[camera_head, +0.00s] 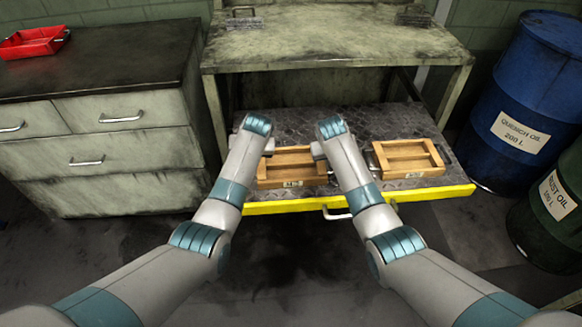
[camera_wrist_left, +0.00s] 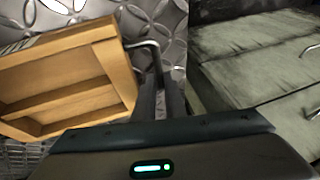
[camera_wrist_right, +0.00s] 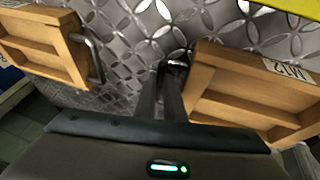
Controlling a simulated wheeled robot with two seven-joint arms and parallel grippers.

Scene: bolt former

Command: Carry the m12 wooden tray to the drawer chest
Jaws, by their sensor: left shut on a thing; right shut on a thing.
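The m12 wooden tray (camera_head: 291,183) lies at or just above the drawer's patterned metal surface, between my two grippers; I cannot tell whether it touches. Its label shows upside down in the right wrist view (camera_wrist_right: 290,70). My left gripper (camera_head: 267,148) is shut on the tray's left handle, which shows in the left wrist view (camera_wrist_left: 150,46). My right gripper (camera_head: 318,152) is shut at the tray's right side; the handle there is mostly hidden by the fingers. The tray's compartments look empty. The drawer chest (camera_head: 110,118), grey with a dark top (camera_head: 130,65), stands on the left.
A second wooden tray (camera_head: 410,172) with handles lies on the right of the pulled-out, yellow-edged drawer (camera_head: 440,193). A red bin (camera_head: 33,42) sits on the chest's far left; the rest of its top is clear. A workbench (camera_head: 330,35) stands behind, a blue drum (camera_head: 520,100) to the right.

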